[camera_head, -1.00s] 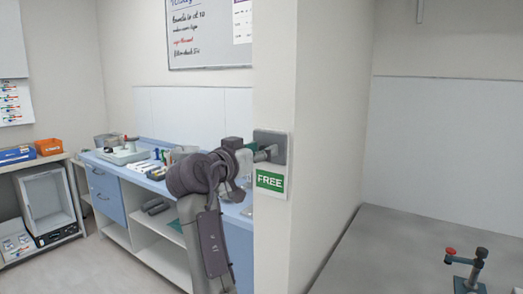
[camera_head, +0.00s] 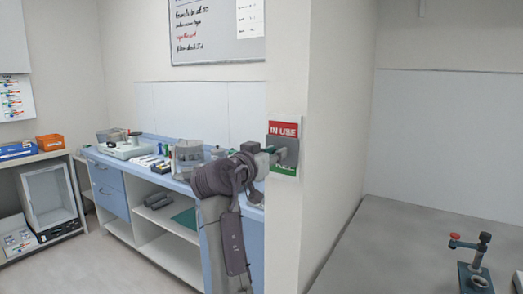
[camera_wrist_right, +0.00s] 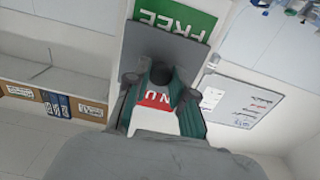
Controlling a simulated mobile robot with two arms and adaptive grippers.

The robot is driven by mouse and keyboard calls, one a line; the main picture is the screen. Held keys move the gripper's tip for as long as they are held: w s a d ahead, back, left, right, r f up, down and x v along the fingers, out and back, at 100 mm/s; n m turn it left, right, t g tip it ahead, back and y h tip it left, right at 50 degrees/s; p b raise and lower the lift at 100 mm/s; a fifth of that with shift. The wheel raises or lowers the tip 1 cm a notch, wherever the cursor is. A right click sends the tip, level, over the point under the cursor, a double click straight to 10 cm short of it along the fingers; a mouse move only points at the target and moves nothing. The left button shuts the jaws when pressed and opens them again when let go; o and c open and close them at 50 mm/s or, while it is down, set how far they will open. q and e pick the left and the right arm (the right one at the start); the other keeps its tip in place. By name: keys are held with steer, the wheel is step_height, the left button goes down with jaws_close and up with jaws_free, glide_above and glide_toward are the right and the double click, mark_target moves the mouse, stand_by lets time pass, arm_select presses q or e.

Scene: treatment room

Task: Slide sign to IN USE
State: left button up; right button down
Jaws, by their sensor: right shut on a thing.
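The sign (camera_head: 271,128) is on the end of the partition wall. Its red IN USE field (camera_head: 284,129) shows above the grey slider plate (camera_head: 288,149), and part of the green FREE field (camera_head: 285,169) shows below it. My right gripper (camera_head: 268,158) is at the slider, shut on its knob. In the right wrist view the sign is upside down. The dark knob (camera_wrist_right: 161,74) sits between the green-edged fingers, FREE (camera_wrist_right: 174,17) shows beyond the plate, and part of the red field (camera_wrist_right: 155,99) shows between the fingers. My left gripper is not in view.
A blue-fronted counter (camera_head: 105,189) with several items on top stands left of the wall. A whiteboard (camera_head: 217,37) hangs above it. A grey table (camera_head: 400,245) with a small stand (camera_head: 480,262) is at the right.

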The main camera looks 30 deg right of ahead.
step_height(320, 180, down, 4)
steer(key=shift+a+b, duration=0.1)
steer(key=shift+b, duration=0.8)
steer(key=shift+f, duration=0.3)
steer(key=c, duration=1.4)
jaws_free()
steer(key=shift+f, duration=0.1)
steer(key=o, duration=0.4)
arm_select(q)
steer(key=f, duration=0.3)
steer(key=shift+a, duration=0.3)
arm_select(e)
steer(key=v, duration=0.7)
steer(key=shift+a, duration=0.15)
